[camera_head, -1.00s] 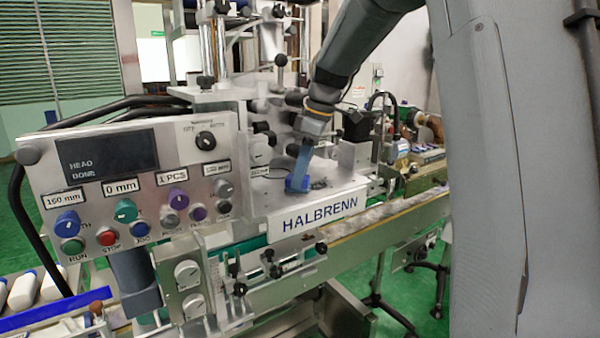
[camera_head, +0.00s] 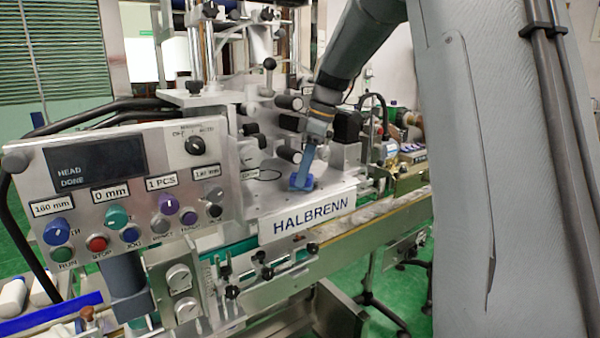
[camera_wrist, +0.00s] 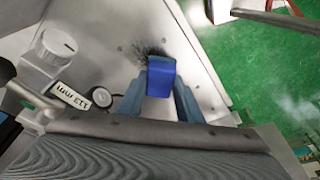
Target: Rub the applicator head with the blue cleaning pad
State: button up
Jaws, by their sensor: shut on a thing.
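My gripper (camera_head: 304,168) is shut on the blue cleaning pad (camera_head: 301,184) and points down at the pale metal plate (camera_head: 340,187) behind the HALBRENN sign. In the wrist view the pad (camera_wrist: 161,76) sits between my two blue fingers (camera_wrist: 160,92). A dark, speckled smudge (camera_wrist: 149,50) lies on the plate just beyond the pad's far edge, and the pad may cover part of it. The pad is at or very close to the plate; I cannot tell if it touches. No part is clearly marked as the applicator head.
A control panel (camera_head: 125,195) stands at left, its screen (camera_head: 95,165) reading "HEAD DONE". Black knobs and rods (camera_head: 289,102) crowd behind the pad. A conveyor (camera_head: 380,212) runs along the front. In the wrist view, a white dial (camera_wrist: 57,45) is left of the pad.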

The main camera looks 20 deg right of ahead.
jog(key=shift+w+d+f+p, duration=0.1)
jog(key=shift+w+d+p, duration=0.15)
jog(key=shift+d, duration=0.6)
jog(key=shift+w+d+r+p, duration=0.1)
jog(key=shift+w+d, duration=0.15)
jog(key=shift+d, duration=0.65)
jog(key=shift+w+d+f+p, duration=0.1)
jog(key=shift+w+d+p, duration=0.15)
jog(key=shift+d, duration=0.6)
jog(key=shift+w+d+r, duration=0.15)
jog(key=shift+d+r, duration=0.05)
jog(key=shift+d, duration=0.3)
jog(key=shift+r+p, duration=0.3)
jog(key=shift+p, duration=0.05)
jog(key=shift+a, duration=0.1)
jog(key=shift+a+f, duration=0.1)
jog(key=shift+a, duration=0.15)
